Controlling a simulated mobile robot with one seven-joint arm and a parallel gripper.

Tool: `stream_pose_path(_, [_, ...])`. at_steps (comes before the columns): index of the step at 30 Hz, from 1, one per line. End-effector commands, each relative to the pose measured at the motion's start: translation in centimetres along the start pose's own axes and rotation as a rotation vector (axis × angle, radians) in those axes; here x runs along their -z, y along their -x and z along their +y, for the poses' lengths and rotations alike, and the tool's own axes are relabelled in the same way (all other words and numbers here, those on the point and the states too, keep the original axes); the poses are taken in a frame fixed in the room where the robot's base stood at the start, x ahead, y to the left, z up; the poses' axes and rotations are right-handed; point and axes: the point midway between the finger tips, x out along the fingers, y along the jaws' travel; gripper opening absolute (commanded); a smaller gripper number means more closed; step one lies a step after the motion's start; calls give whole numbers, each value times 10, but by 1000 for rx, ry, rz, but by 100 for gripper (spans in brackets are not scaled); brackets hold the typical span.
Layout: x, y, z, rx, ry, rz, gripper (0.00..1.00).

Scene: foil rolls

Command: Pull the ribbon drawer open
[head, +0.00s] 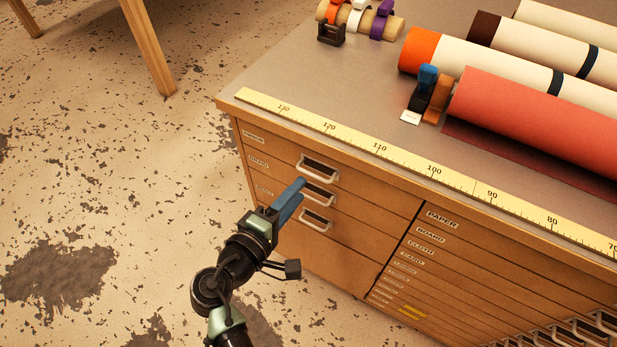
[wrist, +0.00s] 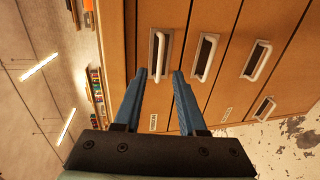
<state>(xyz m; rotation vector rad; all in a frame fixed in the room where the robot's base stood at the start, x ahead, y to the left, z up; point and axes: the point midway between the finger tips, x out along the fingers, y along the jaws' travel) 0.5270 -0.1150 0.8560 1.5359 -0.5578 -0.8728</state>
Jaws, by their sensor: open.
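The wooden cabinet (head: 350,255) has a left column of wide drawers with metal cup handles and small labels. The top drawer's label (head: 254,137) seems to read "ribbon", but it is too small to be sure. The top handle (head: 319,166) also shows in the wrist view (wrist: 159,54), where the drawers appear turned sideways. My gripper (head: 298,184) has blue fingers and is in front of this column. In the wrist view my gripper (wrist: 160,73) is open and empty, its fingertips on either side of the top handle. I cannot tell whether they touch it. The drawers look shut.
Lower handles (head: 318,194) sit close below. A yellow ruler (head: 380,148) lies along the cabinet top's front edge. The floor (head: 110,190) in front is clear.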

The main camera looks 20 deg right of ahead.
Motion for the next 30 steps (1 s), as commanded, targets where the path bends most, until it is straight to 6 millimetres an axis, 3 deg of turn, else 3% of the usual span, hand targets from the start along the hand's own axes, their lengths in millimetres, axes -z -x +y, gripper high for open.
stream_pose_path(3, [0,-24,0,1,-1,-3,40])
stream_pose_path(9, [0,-48,0,0,-2,0,40])
stream_pose_path(21, [0,-55,0,1,-2,1,40])
stream_pose_path(27, [0,-55,0,1,-2,1,4])
stream_pose_path(30, [0,-55,0,1,-2,1,0])
